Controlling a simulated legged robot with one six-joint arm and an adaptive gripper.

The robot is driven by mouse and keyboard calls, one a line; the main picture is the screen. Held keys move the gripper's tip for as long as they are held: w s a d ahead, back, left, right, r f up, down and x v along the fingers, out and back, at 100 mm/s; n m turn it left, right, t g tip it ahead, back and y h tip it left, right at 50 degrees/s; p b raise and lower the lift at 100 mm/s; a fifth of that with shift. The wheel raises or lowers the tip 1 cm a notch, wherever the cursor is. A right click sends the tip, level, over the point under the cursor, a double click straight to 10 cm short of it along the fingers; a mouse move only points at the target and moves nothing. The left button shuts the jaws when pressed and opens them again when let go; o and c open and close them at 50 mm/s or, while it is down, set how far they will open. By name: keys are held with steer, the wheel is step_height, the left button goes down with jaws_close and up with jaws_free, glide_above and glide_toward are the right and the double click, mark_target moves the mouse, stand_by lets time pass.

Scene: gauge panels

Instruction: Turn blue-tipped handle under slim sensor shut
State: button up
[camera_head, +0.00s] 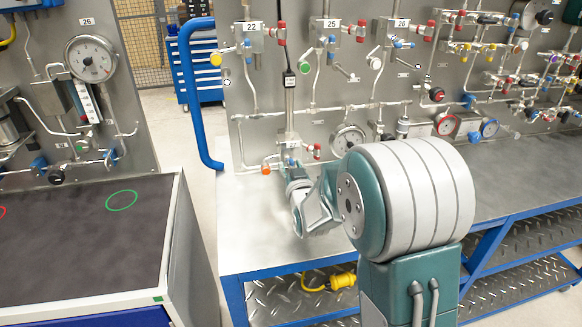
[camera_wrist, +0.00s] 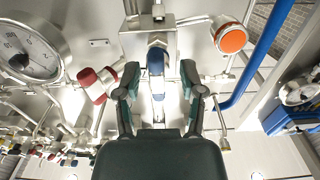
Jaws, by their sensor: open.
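The slim sensor (camera_head: 289,98) stands upright on the panel in the head view, with a black cable at its top and a valve block (camera_head: 290,139) below it. In the wrist view, which is upside down, the blue tip of the handle (camera_wrist: 156,62) lies in front of the block. My gripper (camera_wrist: 160,73) is open, with one finger on each side of the blue tip. Gaps show between the tip and both fingers. In the head view my gripper (camera_head: 296,182) is just below the block, and it largely hides the handle.
An orange cap (camera_head: 265,169) and a red knob (camera_head: 315,150) flank the block. A round gauge (camera_head: 348,140) is to the right. A blue rail (camera_head: 193,95) borders the panel on the left. The metal bench top (camera_head: 245,240) is clear in front.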

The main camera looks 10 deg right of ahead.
steer(key=shift+d, duration=0.1)
jaws_close()
steer(key=shift+m, duration=0.3)
steer(key=m, duration=0.3)
steer(key=shift+d+m, duration=0.1)
steer(key=shift+m, duration=0.3)
steer(key=m, duration=0.9)
steer(key=shift+d+f, duration=0.1)
steer(key=shift+f, duration=0.05)
steer(key=shift+f+m, duration=0.2)
steer(key=shift+m, duration=2.1)
